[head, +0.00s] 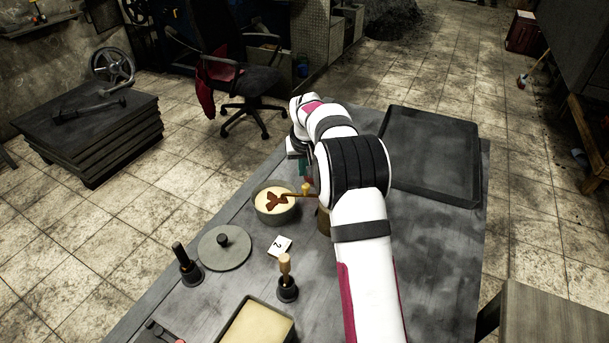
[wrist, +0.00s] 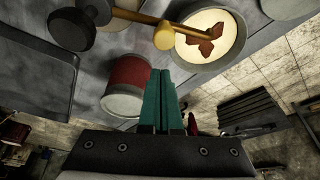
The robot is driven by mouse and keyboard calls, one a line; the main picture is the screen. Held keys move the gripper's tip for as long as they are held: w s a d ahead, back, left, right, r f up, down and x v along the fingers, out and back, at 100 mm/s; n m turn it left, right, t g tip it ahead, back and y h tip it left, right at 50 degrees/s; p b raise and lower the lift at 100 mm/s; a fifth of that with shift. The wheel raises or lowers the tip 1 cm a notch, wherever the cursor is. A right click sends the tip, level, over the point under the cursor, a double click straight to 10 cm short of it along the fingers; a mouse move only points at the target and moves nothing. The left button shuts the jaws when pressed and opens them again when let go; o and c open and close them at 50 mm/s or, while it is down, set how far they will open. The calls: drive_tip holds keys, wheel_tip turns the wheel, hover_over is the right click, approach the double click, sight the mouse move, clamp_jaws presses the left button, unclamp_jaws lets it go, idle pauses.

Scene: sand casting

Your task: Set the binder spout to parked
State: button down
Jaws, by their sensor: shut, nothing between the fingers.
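The binder spout (head: 292,195) is a thin brown tube with a yellow knob (head: 306,187). Its free end reaches over a round bowl (head: 276,217) of pale sand with a reddish-brown patch on top. In the wrist view the spout (wrist: 130,14) and its yellow knob (wrist: 164,36) show clearly, with the tube crossing the rim of the bowl (wrist: 210,67). A brown body (head: 323,221) at the spout's base is mostly hidden behind my arm. My gripper (wrist: 160,72) has its green fingers shut and empty, apart from the knob. In the head view my arm partly hides it.
A red canister (wrist: 125,88) stands close beside my fingers. A dark round-headed object (wrist: 68,32) stands near the spout's base. A large empty dark tray (head: 432,190) is at the right.

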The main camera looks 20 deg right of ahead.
sight(303, 185)
drive_tip(key=shift+s+a, duration=0.25)
drive_tip(key=shift+s, duration=1)
drive_tip(key=shift+s+a+n, duration=0.2)
drive_tip(key=shift+s+n, duration=0.15)
drive_tip(key=shift+n, duration=0.25)
drive_tip(key=shift+s+a+n+y, duration=0.25)
drive_tip(key=shift+s+n+y, duration=0.35)
drive_tip(key=shift+n, duration=0.4)
drive_tip(key=s+n+g+y, duration=0.1)
drive_tip(key=s+n+y, duration=0.1)
drive_tip(key=s+n, duration=0.4)
drive_tip(key=shift+s+d+n, duration=0.4)
drive_tip(key=shift+n, duration=0.3)
drive_tip(key=shift+s+d, duration=0.1)
drive_tip(key=shift+s, duration=0.05)
